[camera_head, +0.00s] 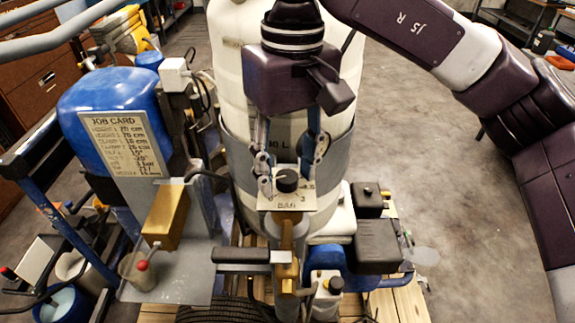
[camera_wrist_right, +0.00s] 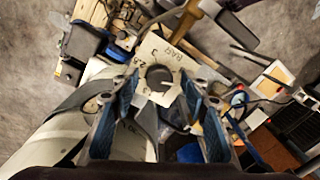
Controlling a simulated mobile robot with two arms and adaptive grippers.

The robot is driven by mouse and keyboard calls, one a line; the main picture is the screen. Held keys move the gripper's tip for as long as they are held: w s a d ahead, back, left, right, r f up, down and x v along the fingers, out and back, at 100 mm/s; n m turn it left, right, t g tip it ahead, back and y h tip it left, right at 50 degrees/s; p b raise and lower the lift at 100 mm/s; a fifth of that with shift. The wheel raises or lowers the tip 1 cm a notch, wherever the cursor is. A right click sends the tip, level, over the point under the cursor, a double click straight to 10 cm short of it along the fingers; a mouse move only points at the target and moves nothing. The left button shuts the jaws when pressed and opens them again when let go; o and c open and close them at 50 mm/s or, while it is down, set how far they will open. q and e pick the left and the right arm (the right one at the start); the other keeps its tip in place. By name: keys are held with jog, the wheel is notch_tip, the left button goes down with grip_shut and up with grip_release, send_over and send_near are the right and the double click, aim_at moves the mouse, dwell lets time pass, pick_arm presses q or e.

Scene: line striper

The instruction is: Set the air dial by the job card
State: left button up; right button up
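The air dial is a black knob (camera_head: 287,180) on a pale square plate (camera_head: 286,203) marked BAR, with numbers around it. Knob (camera_wrist_right: 158,78) and plate (camera_wrist_right: 161,48) also show in the right wrist view. A pale mark seems to point left on the knob; its exact reading is unclear. My right gripper (camera_head: 292,172) is open, its fingers apart on either side of the knob with gaps visible. My left gripper is not in view.
A blue tank (camera_head: 85,100) stands left of the dial, and a large white tank (camera_head: 232,60) is behind it. A brass-coloured block (camera_head: 166,217) and a cup with a red ball (camera_head: 138,268) are at left. Clear floor (camera_head: 435,170) lies at right.

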jog(key=shift+w, duration=0.1)
grip_shut()
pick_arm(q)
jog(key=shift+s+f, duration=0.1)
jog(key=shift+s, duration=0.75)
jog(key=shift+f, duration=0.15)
